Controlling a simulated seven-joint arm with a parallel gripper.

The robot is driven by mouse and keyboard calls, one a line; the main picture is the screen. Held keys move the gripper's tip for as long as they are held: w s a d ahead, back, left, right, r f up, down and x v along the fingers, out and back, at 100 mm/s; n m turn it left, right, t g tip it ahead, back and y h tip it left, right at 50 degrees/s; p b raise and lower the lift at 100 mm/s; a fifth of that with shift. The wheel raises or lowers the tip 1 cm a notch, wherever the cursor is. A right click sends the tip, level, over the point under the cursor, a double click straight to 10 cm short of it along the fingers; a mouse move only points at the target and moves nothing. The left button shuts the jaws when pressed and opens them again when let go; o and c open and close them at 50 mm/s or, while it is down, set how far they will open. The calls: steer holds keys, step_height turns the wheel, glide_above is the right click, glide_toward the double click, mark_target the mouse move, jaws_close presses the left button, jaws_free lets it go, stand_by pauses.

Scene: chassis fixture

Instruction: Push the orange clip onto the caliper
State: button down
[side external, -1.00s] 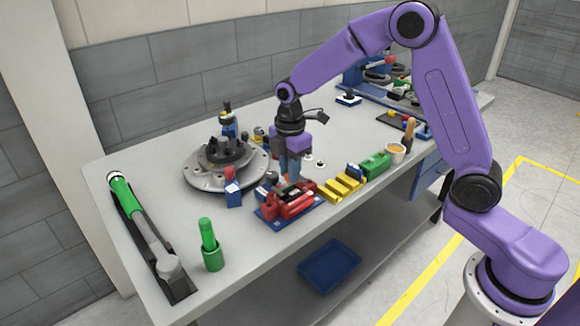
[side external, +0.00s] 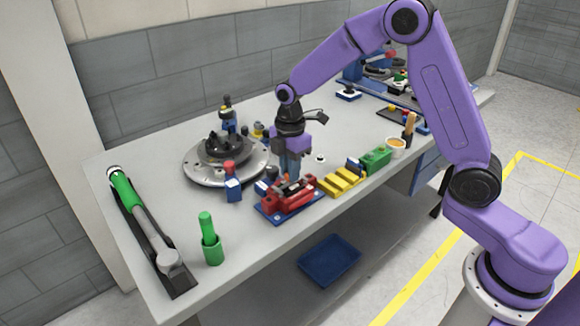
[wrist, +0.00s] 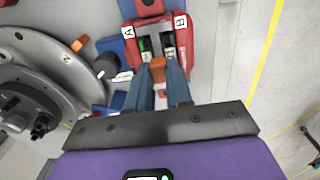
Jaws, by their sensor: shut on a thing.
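The red caliper (side external: 290,198) sits on a blue base near the front edge of the bench. In the wrist view its two red arms, marked A and B, flank a slot with green and dark parts; the caliper (wrist: 186,45) is just ahead of my fingers. My gripper (side external: 290,176) points down over the caliper in the side view. In the wrist view my gripper (wrist: 159,80) is shut on the small orange clip (wrist: 158,72), at the near end of the slot between the arms. I cannot tell whether the clip touches the caliper. My fingers hide part of the clip.
A round grey hub plate (side external: 190,174) stands left of my gripper, close to it. Yellow blocks (side external: 340,185), a green block (side external: 376,157) and a cup (side external: 396,146) line the bench edge at right. A green-handled tool (side external: 150,232) lies at left.

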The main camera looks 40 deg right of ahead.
steer(key=shift+f, duration=0.6)
stand_by(0.7)
steer(key=c, duration=1.4)
jaws_free()
steer(key=shift+o, duration=0.2)
steer(key=shift+r, duration=0.15)
steer(key=shift+r, duration=1.4)
steer(key=o, duration=0.6)
steer(key=shift+c, duration=0.2)
steer(key=shift+r, duration=0.1)
steer(key=shift+r, duration=2.15)
